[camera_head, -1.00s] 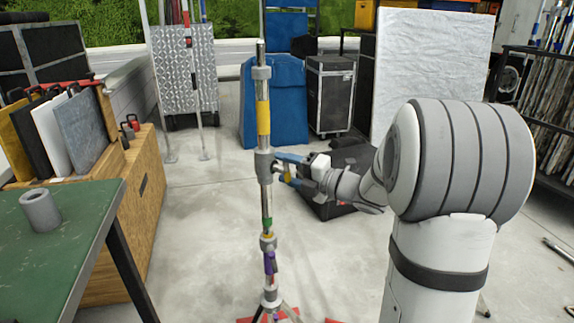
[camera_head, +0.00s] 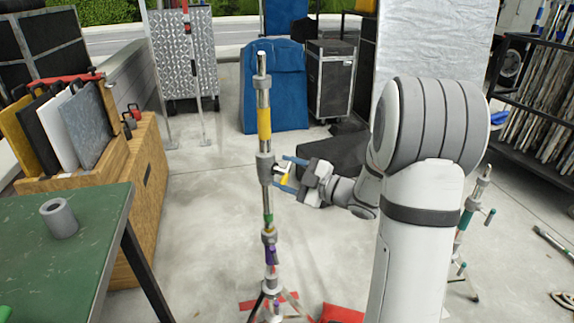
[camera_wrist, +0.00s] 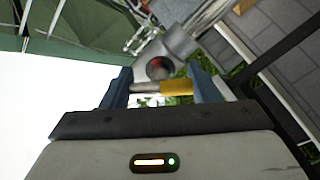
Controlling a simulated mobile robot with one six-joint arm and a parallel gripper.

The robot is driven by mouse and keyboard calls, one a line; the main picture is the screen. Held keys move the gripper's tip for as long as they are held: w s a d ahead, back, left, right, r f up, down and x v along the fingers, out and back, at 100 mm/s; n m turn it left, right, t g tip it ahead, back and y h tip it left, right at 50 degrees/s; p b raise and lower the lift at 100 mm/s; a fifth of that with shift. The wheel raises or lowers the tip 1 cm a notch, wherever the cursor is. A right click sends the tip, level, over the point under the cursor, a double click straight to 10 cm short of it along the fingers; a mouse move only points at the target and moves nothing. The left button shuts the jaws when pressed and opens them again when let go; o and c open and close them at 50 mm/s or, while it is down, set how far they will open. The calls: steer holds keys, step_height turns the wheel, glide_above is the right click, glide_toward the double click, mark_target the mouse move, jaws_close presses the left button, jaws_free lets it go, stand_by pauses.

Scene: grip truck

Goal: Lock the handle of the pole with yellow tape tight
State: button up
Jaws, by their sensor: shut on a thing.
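The pole (camera_head: 264,123) with a yellow tape band stands upright on a tripod in the middle of the head view. A grey collar (camera_head: 265,168) sits below the tape, with a handle (camera_head: 284,179) on its right side. My gripper (camera_head: 286,174), with blue fingers, is just right of the collar and is shut on the handle. In the wrist view the handle (camera_wrist: 176,87) lies across between the two fingers, its yellow part near the right finger. The round grey collar (camera_wrist: 165,62) is just beyond. How tight the handle is cannot be seen.
Lower on the pole are green and purple bands (camera_head: 270,255). A green table (camera_head: 100,215) with a grey ring (camera_head: 59,217) stands at left. A second stand (camera_head: 470,215) is right of my arm. A black case (camera_head: 335,153) lies behind my gripper.

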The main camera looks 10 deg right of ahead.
steer(key=m+p, duration=0.3)
steer(key=shift+r+m, duration=0.2)
steer(key=shift+m, duration=0.1)
steer(key=shift+s+a+f+m+p, duration=0.1)
steer(key=shift+m+p, duration=0.55)
steer(key=shift+m, duration=0.25)
steer(key=shift+f+m+p, duration=0.1)
steer(key=shift+m+p, duration=0.55)
steer(key=shift+m, duration=0.25)
steer(key=o, duration=1)
steer(key=v, duration=0.7)
steer(key=shift+s+d+p, duration=0.3)
steer(key=shift+s, duration=0.05)
